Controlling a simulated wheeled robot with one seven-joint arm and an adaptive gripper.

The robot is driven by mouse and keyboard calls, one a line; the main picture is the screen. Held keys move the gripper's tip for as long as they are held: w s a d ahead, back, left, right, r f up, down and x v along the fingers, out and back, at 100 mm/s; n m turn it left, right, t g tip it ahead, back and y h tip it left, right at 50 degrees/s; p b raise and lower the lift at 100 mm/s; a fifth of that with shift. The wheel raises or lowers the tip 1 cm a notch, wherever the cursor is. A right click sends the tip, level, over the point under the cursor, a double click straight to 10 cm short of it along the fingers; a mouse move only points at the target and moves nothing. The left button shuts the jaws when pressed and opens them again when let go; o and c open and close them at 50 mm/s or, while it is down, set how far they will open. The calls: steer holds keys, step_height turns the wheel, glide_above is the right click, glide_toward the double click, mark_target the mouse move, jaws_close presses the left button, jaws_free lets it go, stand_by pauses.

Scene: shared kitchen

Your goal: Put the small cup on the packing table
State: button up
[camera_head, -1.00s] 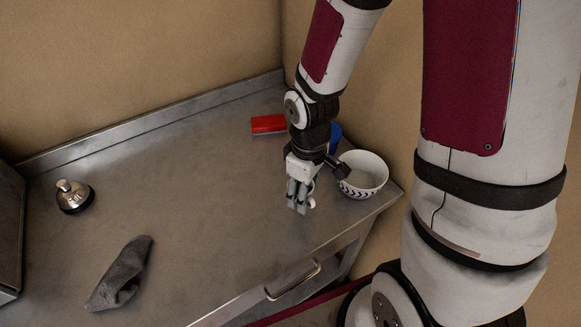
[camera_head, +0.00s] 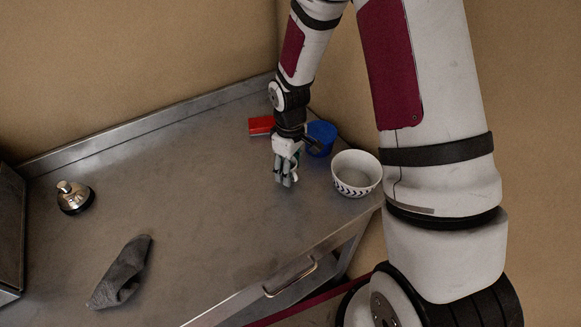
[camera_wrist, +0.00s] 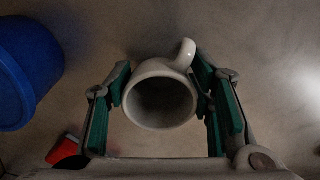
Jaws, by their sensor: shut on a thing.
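The small cup (camera_wrist: 160,101) is white with a handle at its upper right. In the wrist view I look down into its open mouth between my green-padded fingers. My gripper (camera_head: 286,179) is shut on the cup, with a finger at each side of it. In the head view my gripper points down over the steel table (camera_head: 200,190), and its fingers mostly hide the cup. I cannot tell whether the cup touches the tabletop. No separate surface that I can name as the packing table is in view.
A patterned white bowl (camera_head: 356,174) stands right of my gripper near the table's edge. A blue container (camera_head: 321,136) and a red box (camera_head: 261,125) are close behind. A grey cloth (camera_head: 121,273) and a service bell (camera_head: 74,197) lie left. The table's middle is clear.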

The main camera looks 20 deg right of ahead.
steer(key=shift+f, duration=0.15)
steer(key=o, duration=1.2)
steer(key=s+r+m+t+b, duration=0.15)
steer(key=s+r, duration=0.25)
steer(key=r, duration=0.9)
steer(key=s+r+m+t, duration=0.1)
steer(key=s+r+m, duration=0.15)
steer(key=r, duration=1.05)
steer(key=s+r+m+t, duration=0.1)
steer(key=s+r, duration=0.2)
steer(key=s, duration=0.3)
steer(key=s+r+m+t, duration=0.2)
steer(key=s+r, duration=0.1)
steer(key=s, duration=0.4)
steer(key=shift+s+a+r, duration=0.2)
steer(key=shift+a+r, duration=0.15)
steer(key=shift+r, duration=0.05)
